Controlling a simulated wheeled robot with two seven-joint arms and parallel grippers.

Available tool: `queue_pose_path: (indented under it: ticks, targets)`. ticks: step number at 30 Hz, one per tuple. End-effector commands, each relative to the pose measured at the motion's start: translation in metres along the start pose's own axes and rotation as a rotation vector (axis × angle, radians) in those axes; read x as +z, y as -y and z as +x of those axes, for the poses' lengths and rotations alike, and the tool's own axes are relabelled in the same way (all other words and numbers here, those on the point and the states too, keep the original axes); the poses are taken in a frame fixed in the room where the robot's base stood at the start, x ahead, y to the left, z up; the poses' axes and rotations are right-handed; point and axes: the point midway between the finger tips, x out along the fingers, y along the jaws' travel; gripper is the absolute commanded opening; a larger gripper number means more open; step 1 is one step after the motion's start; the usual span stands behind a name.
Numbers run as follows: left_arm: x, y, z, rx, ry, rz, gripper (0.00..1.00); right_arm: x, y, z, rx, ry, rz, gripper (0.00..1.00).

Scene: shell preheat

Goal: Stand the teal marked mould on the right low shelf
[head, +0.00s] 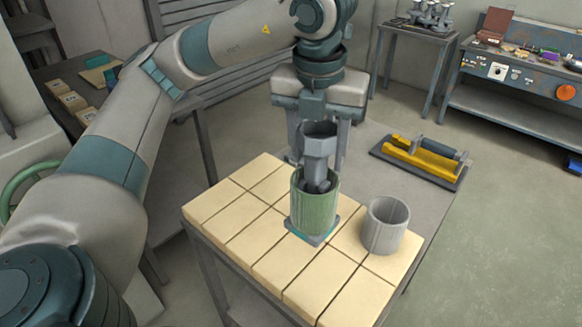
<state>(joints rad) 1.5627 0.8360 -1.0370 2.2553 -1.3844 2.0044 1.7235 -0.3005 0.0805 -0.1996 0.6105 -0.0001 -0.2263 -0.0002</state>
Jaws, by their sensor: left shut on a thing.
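A green cylinder (313,212), open at the top, stands upright at the middle of the tiled table top; I take it as the marked mould. A teal-edged square (317,241) shows at its foot; I cannot tell if this is its base or a mark on the tiles. Whether the mould is slightly raised is unclear. My right gripper is not in view.
A plain grey cylinder (385,225) stands close to the right of the mould on the tiled top (285,270). A yellow and grey tool on a dark tray (420,160) lies behind it. A workbench with a lower shelf (515,108) stands at the back right. Open floor (500,240) lies at right.

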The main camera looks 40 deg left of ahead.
Motion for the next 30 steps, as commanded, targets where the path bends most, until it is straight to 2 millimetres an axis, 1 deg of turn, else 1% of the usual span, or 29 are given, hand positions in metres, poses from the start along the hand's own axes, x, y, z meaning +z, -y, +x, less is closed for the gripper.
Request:
queue_pose_path:
  ticks: [1,6,9,12,17,26,30]
  targets:
    - [0.004,-0.009,0.003,0.001,-0.003,-0.007,0.0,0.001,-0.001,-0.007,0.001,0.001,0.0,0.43]
    - [0.015,-0.034,0.021,0.001,-0.003,-0.007,0.0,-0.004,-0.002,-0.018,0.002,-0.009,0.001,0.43]
    - [0.02,-0.046,0.031,0.001,-0.002,-0.005,0.0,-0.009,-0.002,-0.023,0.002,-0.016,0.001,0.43]
    - [0.024,-0.054,0.038,0.0,-0.001,-0.004,0.0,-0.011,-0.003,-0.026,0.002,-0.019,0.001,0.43]
    - [0.026,-0.06,0.044,-0.001,0.0,0.0,0.0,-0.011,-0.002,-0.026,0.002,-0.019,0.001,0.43]
    - [0.026,-0.059,0.045,-0.001,0.001,0.0,0.0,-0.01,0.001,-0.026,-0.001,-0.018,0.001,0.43]
    - [0.025,-0.06,0.052,0.0,-0.001,0.0,0.0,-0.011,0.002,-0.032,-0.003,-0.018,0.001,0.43]
